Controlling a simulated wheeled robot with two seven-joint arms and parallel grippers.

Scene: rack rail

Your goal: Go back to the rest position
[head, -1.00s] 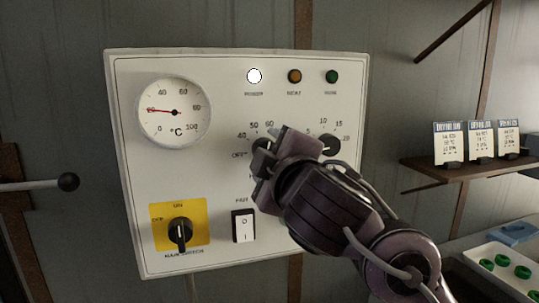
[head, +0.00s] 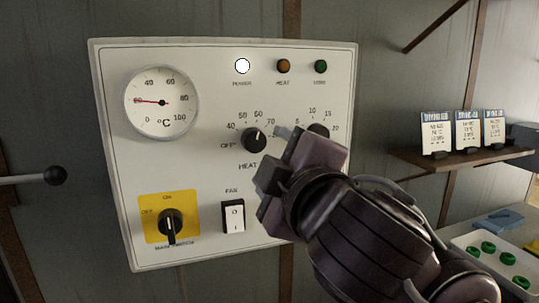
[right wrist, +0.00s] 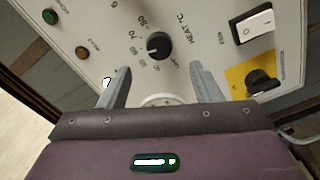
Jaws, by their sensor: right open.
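My right gripper (head: 277,150) is in front of the right half of the white control panel (head: 112,215). It is open and empty, its fingers apart in the right wrist view (right wrist: 160,82). The black heat knob (head: 253,138) is just left of the gripper in the head view, its mark pointing up and right. In the right wrist view the knob (right wrist: 158,46) shows beyond the fingertips, clear of them. My left gripper is not in view.
The panel has a dial gauge (head: 162,102), a lit white lamp (head: 242,66), a fan switch (head: 232,216) and a main switch (head: 171,224). A second knob (head: 318,130) is partly hidden by my gripper. A card shelf (head: 420,162) and tray (head: 470,238) are at right.

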